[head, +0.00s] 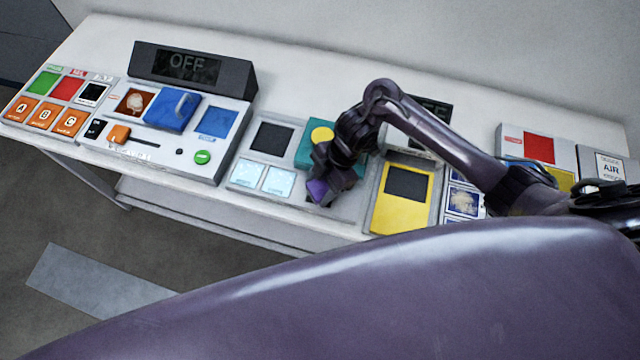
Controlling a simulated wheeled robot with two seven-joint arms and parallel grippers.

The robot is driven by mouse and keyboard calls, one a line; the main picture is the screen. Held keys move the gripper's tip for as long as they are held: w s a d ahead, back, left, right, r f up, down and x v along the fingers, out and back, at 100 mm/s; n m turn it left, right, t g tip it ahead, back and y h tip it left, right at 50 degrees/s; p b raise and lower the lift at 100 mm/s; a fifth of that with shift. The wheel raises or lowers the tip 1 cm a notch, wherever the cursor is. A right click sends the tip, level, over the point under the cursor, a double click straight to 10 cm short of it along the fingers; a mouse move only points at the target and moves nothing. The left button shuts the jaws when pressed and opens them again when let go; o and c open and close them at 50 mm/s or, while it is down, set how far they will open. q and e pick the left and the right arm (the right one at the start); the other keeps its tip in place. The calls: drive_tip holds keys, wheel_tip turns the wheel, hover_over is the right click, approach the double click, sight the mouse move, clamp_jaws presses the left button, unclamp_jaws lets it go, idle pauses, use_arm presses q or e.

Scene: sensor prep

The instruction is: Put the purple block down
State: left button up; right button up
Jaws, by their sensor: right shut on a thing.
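The purple block (318,191) is at the front middle of the bench, at the fingertips of my right gripper (325,180). My right gripper points down and is shut on the block. The gripper and wrist hide part of the block, and I cannot tell whether its underside touches the panel below. A teal block (306,150) with a yellow round top (322,134) stands just behind the gripper, partly covered by my arm. My left gripper is not in view.
Left of the gripper are light-blue pads (262,178) and a dark square (272,138). A yellow device (390,215) stands close on the right. A console with an OFF display (188,66) and a blue handled block (172,110) stands further left. The bench's front edge (250,225) is near.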

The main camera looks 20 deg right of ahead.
drive_tip(key=o, duration=1.3)
drive_tip(key=shift+f, duration=0.1)
drive_tip(key=shift+r+p, duration=0.35)
drive_tip(key=shift+r, duration=0.15)
drive_tip(key=p+v, duration=0.1)
drive_tip(key=v, duration=1)
drive_tip(key=shift+w+d+r, duration=0.1)
drive_tip(key=shift+d+r, duration=0.15)
drive_tip(key=shift+d, duration=0.05)
drive_tip(key=shift+f, duration=0.1)
